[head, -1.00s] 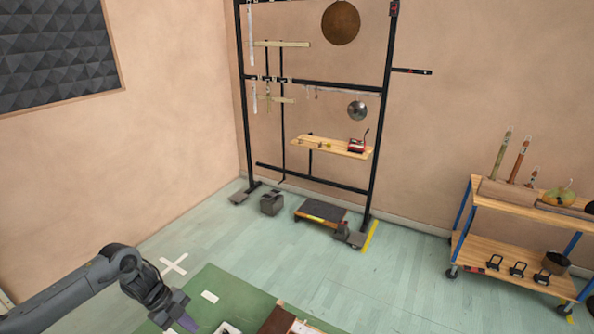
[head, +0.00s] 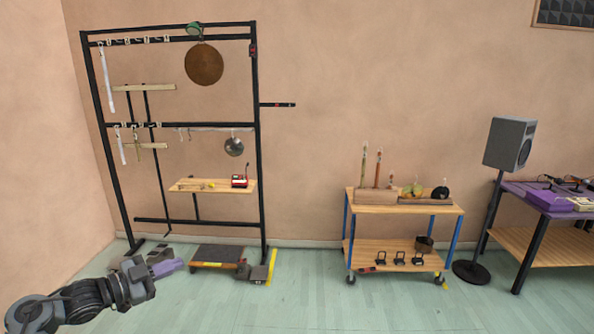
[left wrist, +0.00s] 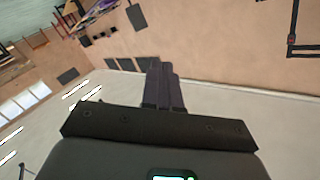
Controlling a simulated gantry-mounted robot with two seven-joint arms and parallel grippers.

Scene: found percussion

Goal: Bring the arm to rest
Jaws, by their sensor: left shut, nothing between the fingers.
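My left arm comes in at the lower left of the head view. Its gripper (head: 172,267) points right, with its purple-grey fingers together and nothing between them. In the head view it overlaps the floor in front of the black rack, and I see no contact with anything. In the left wrist view the shut fingers (left wrist: 161,85) point away from the camera against a tilted view of the room. My right gripper is in neither view.
A black rack (head: 258,165) with a hanging gong (head: 204,64) stands by the wall. A low dark platform (head: 218,254) is at its foot. A wooden cart (head: 370,247), a speaker (head: 508,143) and a purple-topped table (head: 530,192) stand to the right. The middle floor is clear.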

